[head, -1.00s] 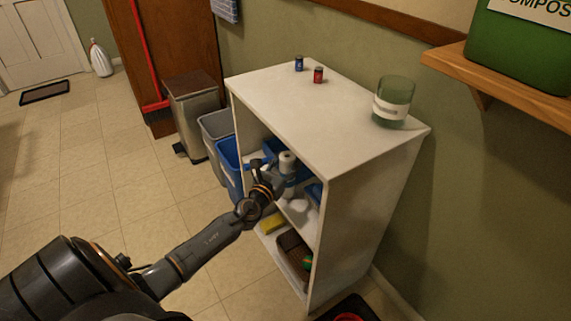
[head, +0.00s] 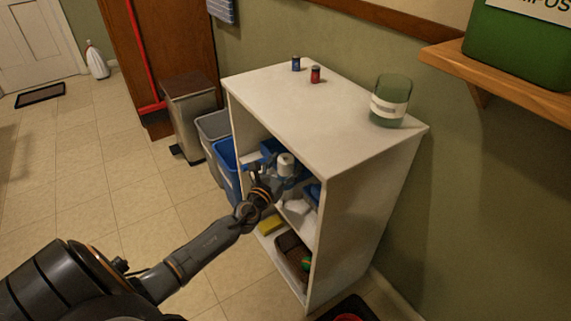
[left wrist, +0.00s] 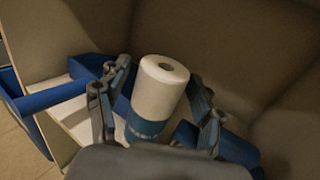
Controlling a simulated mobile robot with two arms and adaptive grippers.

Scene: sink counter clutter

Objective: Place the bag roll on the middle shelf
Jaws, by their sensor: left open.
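The bag roll (head: 286,164) is a white cylinder with a blue band, upright or slightly tilted, inside the white shelf unit at the middle shelf (head: 309,222). In the left wrist view the roll (left wrist: 160,88) stands between the two fingers, its hollow top facing the camera. My left gripper (head: 275,180) reaches into the unit from the front left. Its fingers (left wrist: 160,76) are open on both sides of the roll, with gaps visible near the tips. The roll's base is hidden by the gripper. My right gripper is not in view.
Blue bins sit on the middle shelf beside the roll. A yellow sponge (head: 271,225) and a brown basket (head: 293,254) are on the bottom shelf. A green glass jar (head: 390,101) and two small cans stand on top. Blue and grey bins stand left of the unit.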

